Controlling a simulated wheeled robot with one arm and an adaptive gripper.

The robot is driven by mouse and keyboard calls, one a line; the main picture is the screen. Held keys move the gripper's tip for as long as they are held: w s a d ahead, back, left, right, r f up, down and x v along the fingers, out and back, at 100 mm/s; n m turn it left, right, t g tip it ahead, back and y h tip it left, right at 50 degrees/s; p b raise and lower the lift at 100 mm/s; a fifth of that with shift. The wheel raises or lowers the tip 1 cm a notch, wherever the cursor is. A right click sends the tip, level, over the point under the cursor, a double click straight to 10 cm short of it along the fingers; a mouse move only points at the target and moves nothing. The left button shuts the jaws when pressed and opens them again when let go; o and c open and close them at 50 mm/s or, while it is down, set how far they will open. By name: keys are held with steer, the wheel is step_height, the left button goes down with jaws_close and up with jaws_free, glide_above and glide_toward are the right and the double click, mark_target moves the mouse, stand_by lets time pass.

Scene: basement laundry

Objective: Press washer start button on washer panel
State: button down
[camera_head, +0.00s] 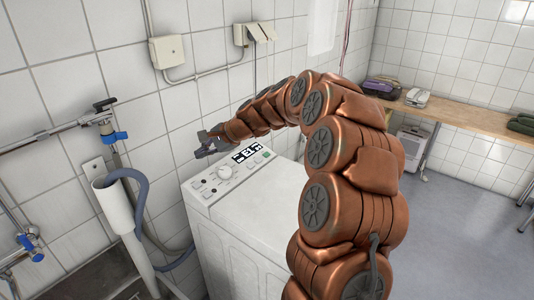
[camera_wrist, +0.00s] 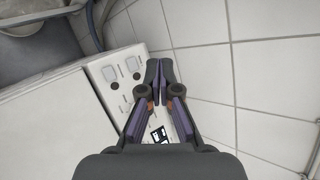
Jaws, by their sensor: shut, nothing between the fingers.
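The white washer (camera_head: 240,235) stands against the tiled wall. Its panel (camera_head: 205,193) on top has a round knob (camera_head: 225,172), a dark display with white figures (camera_head: 246,153) and several small buttons. I cannot tell which of these is the start button. My gripper (camera_head: 200,150) is above the back of the panel near the wall, with its fingers shut and empty. In the wrist view the shut fingertips (camera_wrist: 158,66) are beside the panel's edge. The panel (camera_wrist: 122,88) shows light square parts and dark round ones there. The gripper hides part of the display (camera_wrist: 159,134).
A grey hose (camera_head: 140,205) and pipes with blue valves (camera_head: 115,136) are left of the washer. Outlet boxes (camera_head: 167,51) are on the wall above. The floor (camera_head: 450,215) at right is clear.

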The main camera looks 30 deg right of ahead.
steer(key=w+d+f+m+t+h, duration=0.1)
steer(key=w+d+m+t, duration=0.15)
steer(key=d, duration=0.45)
steer(key=w+d+f+m+t+h, duration=0.1)
steer(key=w+d+m, duration=0.25)
steer(key=d, duration=0.25)
steer(key=m+t+h+p, duration=0.1)
steer(key=m+h+p, duration=0.1)
steer(key=m+h, duration=0.3)
glide_above(267, 155)
steer(key=s+d, duration=0.1)
steer(key=s, duration=0.3)
step_height(267, 155, down, 5)
steer(key=y, duration=0.1)
steer(key=shift+w+d+r+m, duration=0.15)
steer(key=shift+w+m, duration=0.1)
steer(key=shift+m, duration=0.15)
steer(key=shift+b, duration=0.35)
steer(key=shift+w+a+f+b, duration=0.15)
steer(key=shift+w+f+b, duration=0.25)
steer(key=shift+f+b, duration=0.8)
steer(key=shift+w+a+f+b, duration=0.15)
steer(key=shift+w+f+b, duration=0.45)
steer(key=shift+f, duration=1.05)
steer(key=shift+w+a+f+b, duration=0.15)
steer(key=shift+w+f+b, duration=0.05)
steer(key=shift+f+b, duration=1.1)
steer(key=shift+f, duration=0.3)
steer(key=shift+w+f, duration=0.1)
steer(key=shift+f, duration=0.1)
